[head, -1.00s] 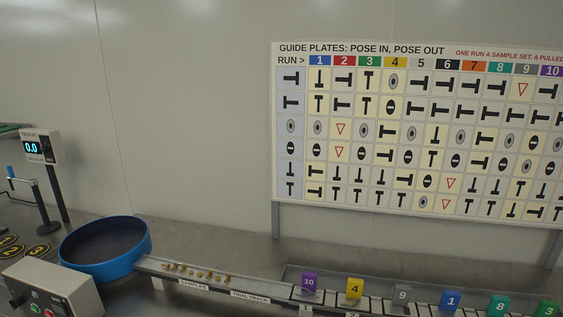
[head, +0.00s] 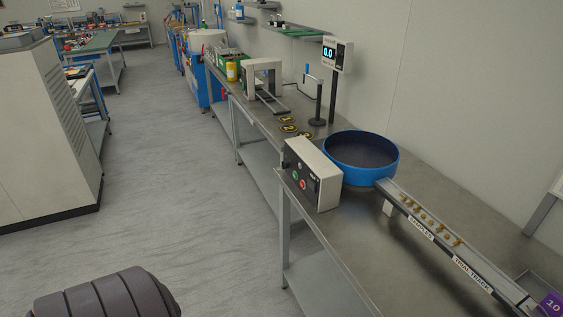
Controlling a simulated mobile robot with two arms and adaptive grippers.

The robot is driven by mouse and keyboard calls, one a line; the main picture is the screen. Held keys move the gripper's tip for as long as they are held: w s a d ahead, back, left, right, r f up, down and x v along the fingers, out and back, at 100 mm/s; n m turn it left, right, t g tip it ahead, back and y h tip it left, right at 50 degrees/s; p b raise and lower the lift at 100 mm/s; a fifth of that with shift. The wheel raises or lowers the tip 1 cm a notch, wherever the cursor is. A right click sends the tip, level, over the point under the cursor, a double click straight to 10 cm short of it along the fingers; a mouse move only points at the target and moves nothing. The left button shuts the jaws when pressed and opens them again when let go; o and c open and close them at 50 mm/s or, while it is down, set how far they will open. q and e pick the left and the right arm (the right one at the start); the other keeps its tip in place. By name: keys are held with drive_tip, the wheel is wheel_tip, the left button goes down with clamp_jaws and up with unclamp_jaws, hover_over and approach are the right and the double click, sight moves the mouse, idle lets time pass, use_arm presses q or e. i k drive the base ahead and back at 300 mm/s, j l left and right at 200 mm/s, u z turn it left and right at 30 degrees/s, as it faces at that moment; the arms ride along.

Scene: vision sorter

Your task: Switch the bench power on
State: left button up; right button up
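A grey control box (head: 328,184) stands at the near edge of the steel bench (head: 437,182), in the lower middle of the head view. Its front panel carries a green button, a red button and a dark knob, all small in this view. I cannot tell which control is the bench power or how it is set. A display on a post (head: 337,55) reads 0.0 in lit digits. Neither of my grippers is in view.
A blue bowl (head: 389,171) stands behind the control box, and a track (head: 457,238) with small brass parts runs to the lower right. A grey gate-shaped frame (head: 264,64) stands farther back. A white cabinet (head: 45,130) is at left. Open floor (head: 180,190) lies between.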

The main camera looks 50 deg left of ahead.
sight(285, 164)
drive_tip(key=u, duration=1.35)
